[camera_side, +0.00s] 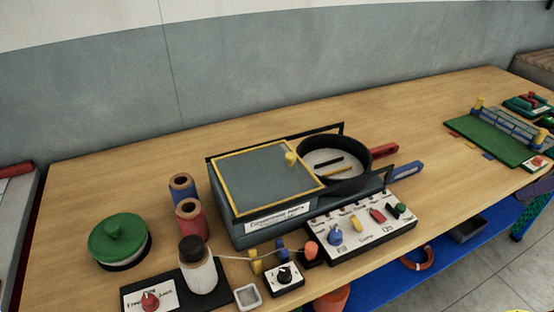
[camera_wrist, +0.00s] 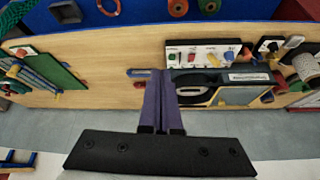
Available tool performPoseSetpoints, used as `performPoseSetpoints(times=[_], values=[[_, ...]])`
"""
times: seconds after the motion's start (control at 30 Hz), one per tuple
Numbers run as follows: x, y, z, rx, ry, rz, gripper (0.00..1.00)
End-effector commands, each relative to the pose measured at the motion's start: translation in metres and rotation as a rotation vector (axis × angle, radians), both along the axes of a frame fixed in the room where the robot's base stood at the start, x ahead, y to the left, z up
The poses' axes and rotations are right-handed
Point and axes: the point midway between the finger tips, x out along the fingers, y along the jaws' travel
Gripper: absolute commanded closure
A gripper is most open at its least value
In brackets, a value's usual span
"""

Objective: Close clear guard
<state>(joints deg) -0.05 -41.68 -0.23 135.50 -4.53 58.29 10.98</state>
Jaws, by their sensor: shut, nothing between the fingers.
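A grey-tinted panel with a yellow frame (camera_side: 255,178), which looks like the clear guard, lies flat over the left part of a dark box (camera_side: 237,225). A yellow knob (camera_side: 291,158) stands near its right edge. Right of the panel, a black round pan (camera_side: 335,152) is uncovered between two dark rails (camera_side: 362,184). In the wrist view the panel (camera_wrist: 237,96) lies right of the pan (camera_wrist: 190,92). My gripper (camera_wrist: 160,72) shows only there; its purple fingers are together and empty, apparently between the pan and the handles (camera_wrist: 140,72). Its height is unclear.
A control panel (camera_side: 362,228) with coloured knobs stands in front of the box. A white bottle (camera_side: 198,268), spools (camera_side: 190,218) and a green-lidded round container (camera_side: 120,240) are at left. A green board with a rail (camera_side: 490,132) is at right. Bare table lies between.

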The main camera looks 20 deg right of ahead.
Motion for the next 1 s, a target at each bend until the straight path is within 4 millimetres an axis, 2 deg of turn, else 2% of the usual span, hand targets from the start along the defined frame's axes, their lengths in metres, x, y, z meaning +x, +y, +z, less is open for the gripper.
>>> performPoseSetpoints(times=[0.03,0.1,0.27,0.4,0.5,0.63,0.77,0.87,1.0], values=[[0.011,-0.003,0.017,-0.008,-0.003,-0.024,1.00],[0.027,-0.007,0.039,-0.020,-0.001,-0.056,1.00],[0.078,-0.006,0.087,-0.057,0.009,-0.110,1.00],[0.131,0.007,0.117,-0.096,0.019,-0.141,1.00],[0.170,0.025,0.130,-0.124,0.020,-0.154,1.00],[0.218,0.056,0.136,-0.164,0.023,-0.161,1.00],[0.262,0.098,0.130,-0.206,0.023,-0.154,1.00],[0.290,0.137,0.117,-0.239,0.023,-0.137,1.00],[0.320,0.199,0.086,-0.292,0.024,-0.090,1.00]])
